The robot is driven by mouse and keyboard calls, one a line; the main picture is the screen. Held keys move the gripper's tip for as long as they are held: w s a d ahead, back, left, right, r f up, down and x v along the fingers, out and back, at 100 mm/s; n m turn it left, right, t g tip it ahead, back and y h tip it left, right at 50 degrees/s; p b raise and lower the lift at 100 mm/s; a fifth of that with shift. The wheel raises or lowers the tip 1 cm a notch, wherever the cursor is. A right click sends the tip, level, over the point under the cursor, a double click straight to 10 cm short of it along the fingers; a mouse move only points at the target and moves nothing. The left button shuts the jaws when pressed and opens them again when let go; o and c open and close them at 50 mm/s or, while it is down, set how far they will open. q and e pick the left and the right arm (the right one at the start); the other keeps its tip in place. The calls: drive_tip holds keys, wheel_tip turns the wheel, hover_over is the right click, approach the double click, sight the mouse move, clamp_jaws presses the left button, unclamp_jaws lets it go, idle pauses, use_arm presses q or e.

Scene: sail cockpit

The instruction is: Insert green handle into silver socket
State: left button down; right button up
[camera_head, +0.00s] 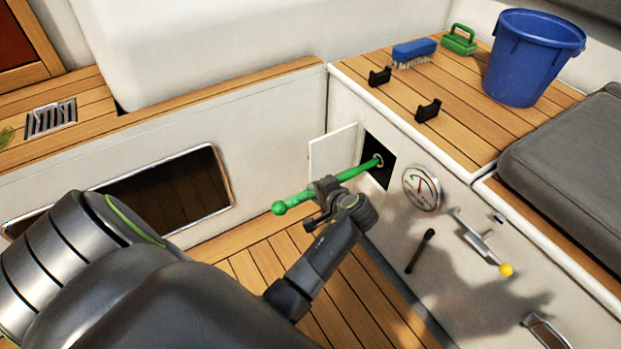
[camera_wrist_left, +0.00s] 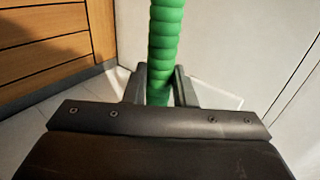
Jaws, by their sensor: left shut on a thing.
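The green handle (camera_head: 296,200) is a long rod with a ball at its near left end. My left gripper (camera_head: 325,190) is shut on it near its middle. The handle's far end reaches into the dark square opening in the white cockpit wall. The silver socket (camera_head: 380,161) shows as a small light ring at that end; the tip meets or overlaps it, and I cannot tell how deep it sits. In the left wrist view the ribbed green handle (camera_wrist_left: 166,40) runs up from between the fingers. My right gripper is not in view.
An open white hatch door (camera_head: 333,152) stands left of the opening. A round gauge (camera_head: 422,188), a black lever (camera_head: 420,250) and a yellow-knobbed lever (camera_head: 505,269) are on the wall to the right. A blue bucket (camera_head: 533,60), blue brush (camera_head: 413,50) and black brackets (camera_head: 428,110) are on the bench above.

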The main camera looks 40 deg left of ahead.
use_arm(q)
drive_tip(key=shift+w+d+b, duration=0.2)
drive_tip(key=shift+w+d, duration=0.1)
drive_tip(key=shift+w, duration=0.5)
drive_tip(key=shift+w+d+b, duration=0.2)
drive_tip(key=shift+w+d, duration=0.15)
drive_tip(key=shift+w, duration=0.4)
drive_tip(key=shift+w+d+b, duration=0.2)
drive_tip(key=shift+w+d, duration=0.1)
drive_tip(key=shift+w, duration=0.5)
